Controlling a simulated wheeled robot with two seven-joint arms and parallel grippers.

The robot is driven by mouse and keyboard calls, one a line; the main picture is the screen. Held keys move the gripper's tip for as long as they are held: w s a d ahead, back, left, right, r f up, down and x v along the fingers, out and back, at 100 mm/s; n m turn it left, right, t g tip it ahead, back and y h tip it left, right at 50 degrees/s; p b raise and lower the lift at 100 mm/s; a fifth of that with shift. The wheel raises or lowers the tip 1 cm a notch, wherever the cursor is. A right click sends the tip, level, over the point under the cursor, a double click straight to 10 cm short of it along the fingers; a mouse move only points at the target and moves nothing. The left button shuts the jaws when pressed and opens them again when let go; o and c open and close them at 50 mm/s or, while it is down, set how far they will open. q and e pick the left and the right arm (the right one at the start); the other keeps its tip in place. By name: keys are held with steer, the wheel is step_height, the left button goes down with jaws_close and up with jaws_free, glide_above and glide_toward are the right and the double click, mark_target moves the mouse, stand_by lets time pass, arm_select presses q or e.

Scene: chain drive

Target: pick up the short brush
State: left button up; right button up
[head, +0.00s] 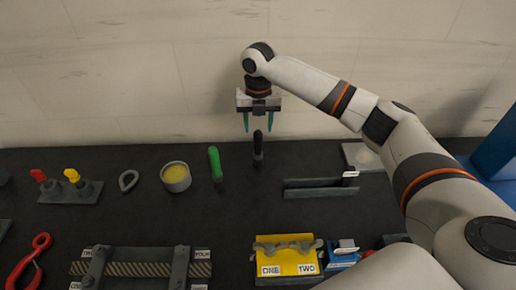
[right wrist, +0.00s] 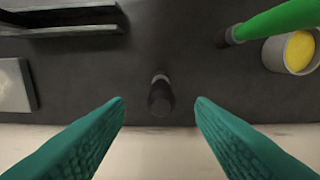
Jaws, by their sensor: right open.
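A short black-handled brush (head: 258,148) stands upright near the back edge of the dark table. In the right wrist view the black brush (right wrist: 160,97) is seen end-on, between and beyond my two teal fingertips. A second brush with a green handle (head: 214,162) stands to its left; it also shows at the upper right of the right wrist view (right wrist: 280,18). My right gripper (head: 258,126) is open and empty above the black brush, with its fingers pointing down on either side of the handle top. My left gripper is not in view.
A grey tin of yellow grease (head: 176,178) stands left of the green brush. A dark slotted rack (head: 320,190) and a pale plate (head: 362,157) lie to the right. A yellow block (head: 287,258) and a chain fixture (head: 140,268) are at the front. The wall is close behind.

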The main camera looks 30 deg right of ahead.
mark_target(258, 131)
step_height(258, 131, down, 4)
steer(key=shift+w+f+p, duration=0.1)
steer(key=shift+f+p, duration=0.05)
steer(key=shift+p, duration=0.85)
steer(key=shift+f, duration=0.6)
steer(key=shift+r, duration=0.1)
steer(key=c, duration=1.1)
